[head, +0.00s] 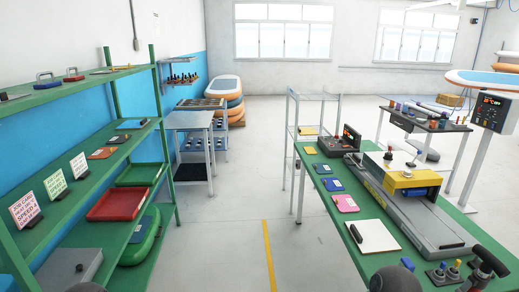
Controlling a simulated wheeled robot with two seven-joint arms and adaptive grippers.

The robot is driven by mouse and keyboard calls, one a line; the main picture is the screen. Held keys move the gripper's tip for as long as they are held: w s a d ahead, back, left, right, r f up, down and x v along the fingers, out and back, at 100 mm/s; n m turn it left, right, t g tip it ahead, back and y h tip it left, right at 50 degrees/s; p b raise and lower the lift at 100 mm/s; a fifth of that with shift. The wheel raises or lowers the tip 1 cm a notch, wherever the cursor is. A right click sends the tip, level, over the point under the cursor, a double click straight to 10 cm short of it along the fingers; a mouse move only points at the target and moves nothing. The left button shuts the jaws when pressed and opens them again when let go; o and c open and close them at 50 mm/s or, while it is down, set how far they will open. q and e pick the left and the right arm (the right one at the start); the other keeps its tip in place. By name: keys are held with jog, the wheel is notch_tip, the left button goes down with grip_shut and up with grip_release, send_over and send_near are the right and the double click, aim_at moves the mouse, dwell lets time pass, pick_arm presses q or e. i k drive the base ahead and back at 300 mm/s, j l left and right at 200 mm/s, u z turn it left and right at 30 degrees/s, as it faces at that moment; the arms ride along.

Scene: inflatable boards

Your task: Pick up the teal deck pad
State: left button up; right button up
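Several small flat pads with labels lie in a row along the left edge of the green-topped bench at right. The teal deck pad (322,169) looks like the second from the far end. It lies flat, between a yellow pad (310,150) and a blue pad (333,185). A pink-purple pad (346,203) lies nearer. Nothing touches the teal pad from above. Neither of my grippers shows; only dark rounded parts, apparently of my arms, show at the bottom edge.
The bench (335,215) also holds a white sheet or board (373,237), a yellow-topped machine (408,179) and a control box (338,146). A green shelf rack (110,238) with trays and cards stands at left. The floor (235,220) between them is clear.

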aim_at(323, 168)
jog(key=i, duration=2)
